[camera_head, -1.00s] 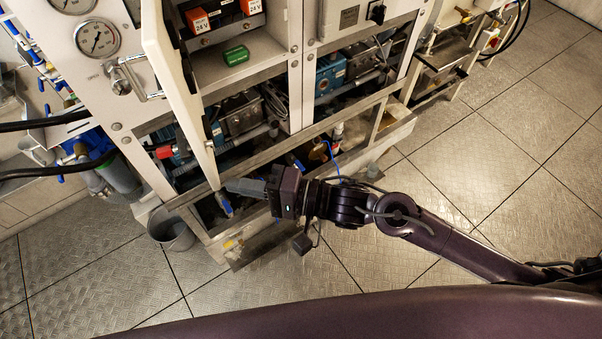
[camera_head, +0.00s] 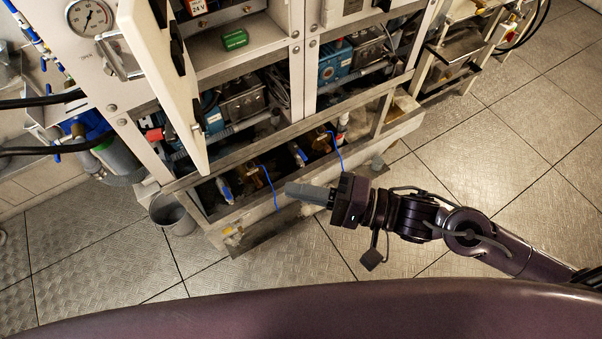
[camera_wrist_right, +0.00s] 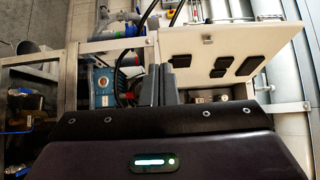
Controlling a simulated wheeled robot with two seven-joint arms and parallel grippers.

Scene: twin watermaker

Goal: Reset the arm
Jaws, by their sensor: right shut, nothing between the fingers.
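My right arm comes in from the right in the head view. Its gripper (camera_head: 290,190) is shut and empty, with grey fingers pointing left. It is in front of the lower frame of the watermaker cabinet (camera_head: 255,150), apart from it as far as I can tell. In the right wrist view the two fingers (camera_wrist_right: 158,85) stand side by side, with the cabinet's white door (camera_wrist_right: 235,52) beyond them. My left gripper is not in view.
The white door (camera_head: 165,75) stands open. A grey bucket (camera_head: 174,214) stands on the floor at the frame's left corner. Valves with blue handles (camera_head: 225,188) sit in the lower tray. The tiled floor (camera_head: 490,180) is clear to the right.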

